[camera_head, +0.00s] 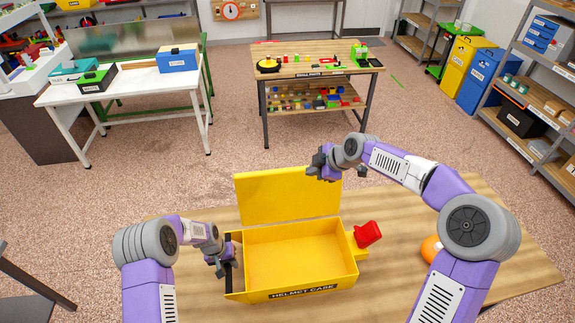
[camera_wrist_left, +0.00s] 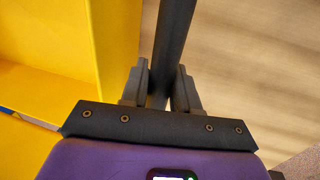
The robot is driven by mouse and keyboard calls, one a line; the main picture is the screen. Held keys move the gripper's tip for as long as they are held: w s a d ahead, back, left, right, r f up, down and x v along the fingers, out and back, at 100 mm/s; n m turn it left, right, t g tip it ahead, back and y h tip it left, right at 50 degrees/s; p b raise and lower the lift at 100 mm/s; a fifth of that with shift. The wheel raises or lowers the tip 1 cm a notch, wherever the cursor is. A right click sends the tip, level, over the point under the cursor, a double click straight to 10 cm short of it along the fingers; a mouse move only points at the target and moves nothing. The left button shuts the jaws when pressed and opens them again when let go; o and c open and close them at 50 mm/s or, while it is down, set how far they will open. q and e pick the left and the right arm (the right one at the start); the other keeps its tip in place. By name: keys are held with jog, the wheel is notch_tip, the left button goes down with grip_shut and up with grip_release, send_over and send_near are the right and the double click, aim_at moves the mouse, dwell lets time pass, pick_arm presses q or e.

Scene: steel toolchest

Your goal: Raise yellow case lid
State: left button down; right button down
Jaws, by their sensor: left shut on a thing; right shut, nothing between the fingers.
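The yellow helmet case (camera_head: 296,284) stands on the wooden table with its lid (camera_head: 288,197) raised about upright at the back. The inside of the case shows and looks empty. My left gripper (camera_head: 224,268) is at the left side of the case, shut on the black handle bar (camera_head: 234,250). In the left wrist view the fingers (camera_wrist_left: 162,88) sit on both sides of the dark bar (camera_wrist_left: 175,45), beside the yellow case wall (camera_wrist_left: 118,40). My right gripper (camera_head: 318,172) is shut and empty, at the lid's top right corner; I cannot tell whether it touches the lid.
A red object (camera_head: 367,233) is at the right side of the case. An orange round thing (camera_head: 431,248) lies on the wooden table (camera_head: 490,262), partly hidden by my right arm. A workbench (camera_head: 315,72) and shelves stand well behind, across open floor.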

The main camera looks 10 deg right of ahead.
pick_arm(q)
jog(key=shift+s+d+f, duration=0.1)
jog(key=shift+d, duration=0.05)
jog(key=c, duration=1)
grip_release()
jog(key=shift+d, duration=0.1)
jog(key=shift+c, duration=0.2)
jog(key=shift+o, duration=1.3)
jog(key=shift+a, duration=0.2)
jog(key=r, duration=0.4)
jog(key=a+r, duration=0.1)
jog(key=r, duration=0.3)
jog(key=a+r, duration=0.1)
jog(key=r, duration=0.3)
